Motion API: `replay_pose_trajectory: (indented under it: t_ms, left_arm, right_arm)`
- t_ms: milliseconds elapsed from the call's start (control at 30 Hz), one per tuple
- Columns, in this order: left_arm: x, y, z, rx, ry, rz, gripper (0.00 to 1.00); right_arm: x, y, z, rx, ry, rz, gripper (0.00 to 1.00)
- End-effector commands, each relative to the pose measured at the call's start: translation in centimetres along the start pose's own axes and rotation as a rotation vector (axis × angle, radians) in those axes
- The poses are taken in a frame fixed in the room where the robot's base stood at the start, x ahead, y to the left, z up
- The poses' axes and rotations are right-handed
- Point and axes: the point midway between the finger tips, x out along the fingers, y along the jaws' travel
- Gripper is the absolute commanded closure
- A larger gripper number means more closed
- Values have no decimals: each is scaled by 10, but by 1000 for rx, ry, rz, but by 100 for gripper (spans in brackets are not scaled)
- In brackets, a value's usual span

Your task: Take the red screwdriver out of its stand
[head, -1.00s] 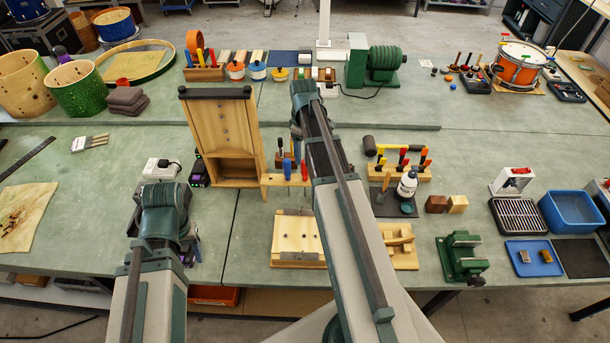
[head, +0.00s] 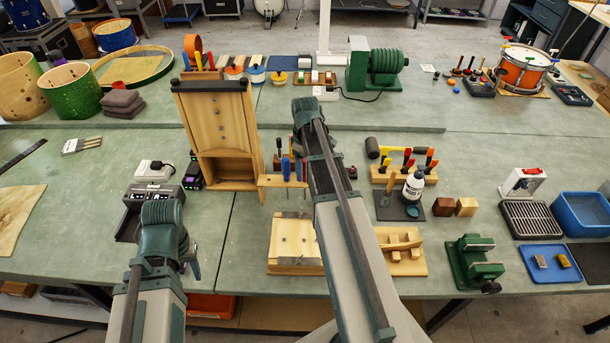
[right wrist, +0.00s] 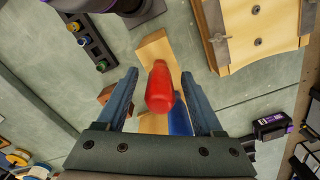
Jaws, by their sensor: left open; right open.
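The red screwdriver (right wrist: 160,88) shows its rounded red handle in the right wrist view. It stands in a wooden stand (head: 268,181), beside a blue-handled tool (head: 286,168). In the head view a red handle (head: 299,169) shows just left of my right arm. My right gripper (right wrist: 159,74) is open, with one finger on each side of the red handle. Gaps show on both sides. In the head view the right fingers are hidden behind my arm. My left gripper (head: 191,267) is low at the left, away from the stand, its fingers mostly hidden by my own wrist.
A tall wooden panel rig (head: 218,120) stands left of the stand. A wooden block fixture (head: 296,242) lies in front. A rack of tools (head: 404,173) and a white bottle (head: 413,185) are to the right. The bench between my left gripper and the fixture is clear.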

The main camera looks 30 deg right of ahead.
Motion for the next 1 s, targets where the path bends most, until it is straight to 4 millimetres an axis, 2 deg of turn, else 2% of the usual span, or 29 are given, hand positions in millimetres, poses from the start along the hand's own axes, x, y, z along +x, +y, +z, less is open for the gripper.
replay_pose_trajectory:
  t_ms: [33,300,367,700,1000]
  left_arm:
    - [8,1,0,0,0,0,50]
    - [7,1,0,-1,0,0,50]
    - [7,1,0,-1,0,0,50]
    - [7,1,0,-1,0,0,50]
    - [7,1,0,-1,0,0,50]
  right_arm:
    - [8,0,0,0,0,0,31]
    - [7,0,0,-1,0,0,31]
    - [7,0,0,-1,0,0,40]
    - [7,0,0,-1,0,0,100]
    - [7,0,0,-1,0,0,100]
